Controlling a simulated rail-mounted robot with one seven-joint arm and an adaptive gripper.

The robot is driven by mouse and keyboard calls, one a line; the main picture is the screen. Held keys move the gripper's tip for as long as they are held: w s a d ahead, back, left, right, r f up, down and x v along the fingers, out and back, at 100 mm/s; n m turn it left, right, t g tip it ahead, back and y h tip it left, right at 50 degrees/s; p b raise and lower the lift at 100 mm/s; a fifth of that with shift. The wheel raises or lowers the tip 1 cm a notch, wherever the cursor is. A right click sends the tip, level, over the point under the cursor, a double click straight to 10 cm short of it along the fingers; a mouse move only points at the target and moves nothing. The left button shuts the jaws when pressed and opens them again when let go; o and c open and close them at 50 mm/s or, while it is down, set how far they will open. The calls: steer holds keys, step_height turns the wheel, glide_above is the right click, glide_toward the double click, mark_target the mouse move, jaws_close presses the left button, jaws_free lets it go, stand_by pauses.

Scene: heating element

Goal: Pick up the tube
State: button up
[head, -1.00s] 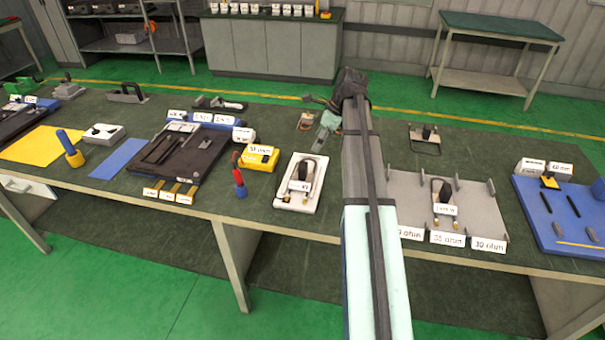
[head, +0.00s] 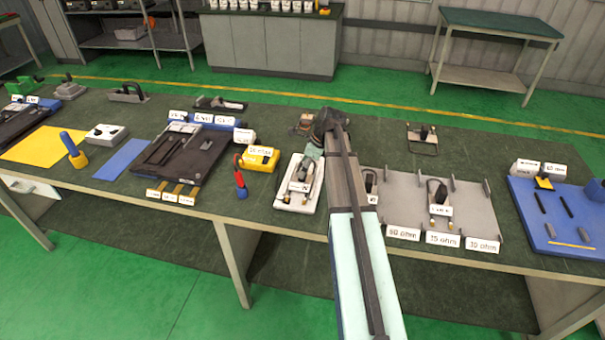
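My gripper (head: 310,158) is at the far end of my arm, over the far right part of a white tray (head: 283,203). It is small and partly hidden, so I cannot tell whether its fingers are open or shut, or whether it touches anything. In the white tray lies a dark looped tube-like element (head: 304,172) with a white label, partly hidden by my gripper. A similar dark looped element (head: 437,188) sits on the grey rack (head: 402,200), and another (head: 371,182) shows just right of my arm. I cannot tell which one the task calls the tube.
A blue board (head: 550,225) lies at the right. A small dark wire frame (head: 422,138) stands behind the rack.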

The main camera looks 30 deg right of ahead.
steer(key=shift+x, duration=0.85)
steer(key=c, duration=1.4)
steer(key=shift+r, duration=0.1)
steer(key=shift+c, duration=0.2)
